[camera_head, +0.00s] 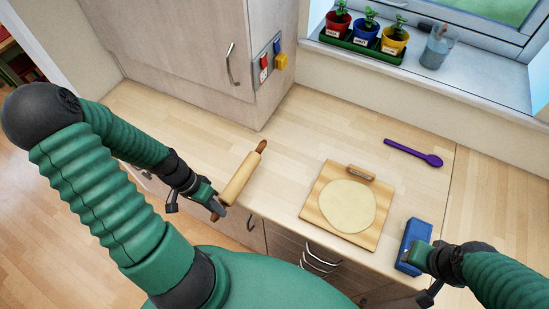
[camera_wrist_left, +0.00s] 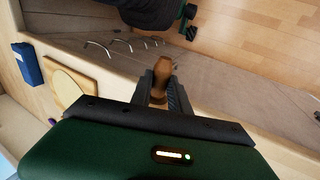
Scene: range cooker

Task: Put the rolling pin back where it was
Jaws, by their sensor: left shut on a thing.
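The rolling pin (camera_head: 239,179) has a pale wooden barrel and brown handles. It slants across the front of the worktop, its near handle by the front edge. My left gripper (camera_head: 215,207) is shut on that near handle. In the left wrist view the handle (camera_wrist_left: 158,84) shows between the two fingers; the barrel is hidden behind the gripper. I cannot tell whether the pin touches the worktop. My right gripper (camera_head: 418,258) is at the blue box (camera_head: 413,241) near the front right; its fingers are not clear enough to tell their state.
A wooden board (camera_head: 313,208) with flat round dough (camera_head: 347,206) lies right of the pin. A purple spoon (camera_head: 412,152) lies behind it. Potted plants (camera_head: 365,32) and a glass (camera_head: 437,48) stand on the windowsill. A cabinet (camera_head: 185,50) rises at the back left. The worktop left of the pin is clear.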

